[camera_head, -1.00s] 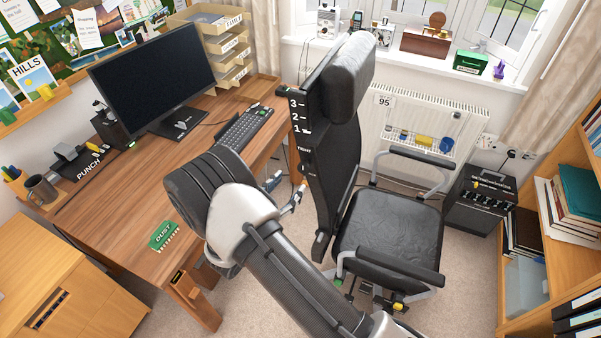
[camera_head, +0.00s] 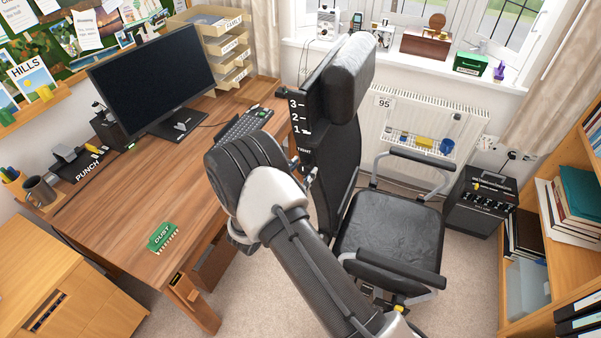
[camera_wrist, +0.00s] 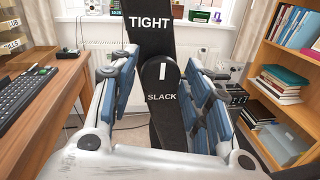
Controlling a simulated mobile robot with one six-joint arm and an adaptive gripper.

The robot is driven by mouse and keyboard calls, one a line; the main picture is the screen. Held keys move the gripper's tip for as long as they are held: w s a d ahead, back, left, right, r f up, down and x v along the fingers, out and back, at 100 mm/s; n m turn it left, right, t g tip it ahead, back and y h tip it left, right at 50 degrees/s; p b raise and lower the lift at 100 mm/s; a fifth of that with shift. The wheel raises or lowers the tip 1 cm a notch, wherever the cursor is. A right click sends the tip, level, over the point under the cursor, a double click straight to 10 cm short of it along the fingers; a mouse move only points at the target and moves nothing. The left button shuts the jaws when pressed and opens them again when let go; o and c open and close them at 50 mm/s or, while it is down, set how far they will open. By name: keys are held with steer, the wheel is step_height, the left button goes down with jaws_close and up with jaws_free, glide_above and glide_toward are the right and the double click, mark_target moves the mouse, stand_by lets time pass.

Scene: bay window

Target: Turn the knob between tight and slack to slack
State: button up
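In the wrist view, a dark rounded piece with a short upright white mark, which looks like the knob (camera_wrist: 162,73), shows between the word TIGHT (camera_wrist: 148,23) above and the word SLACK (camera_wrist: 161,97) below. Both words are white on the black edge of the chair back. My gripper (camera_wrist: 160,66) is open, with one blue-grey finger left of the knob and one right of it. I cannot tell whether either finger touches it. In the head view, my gripper (camera_head: 303,173) is beside the chair back (camera_head: 332,150) and hides the knob.
The wooden desk (camera_head: 190,185) with keyboard (camera_head: 243,130) and monitor (camera_head: 155,78) is left of the chair. The chair's seat (camera_head: 388,228) and armrest (camera_head: 395,268) are to the right. A bookcase (camera_head: 560,130) stands far right. Carpet shows in front.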

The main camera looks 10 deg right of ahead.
steer(key=c, duration=0.7)
steer(key=shift+c, duration=0.2)
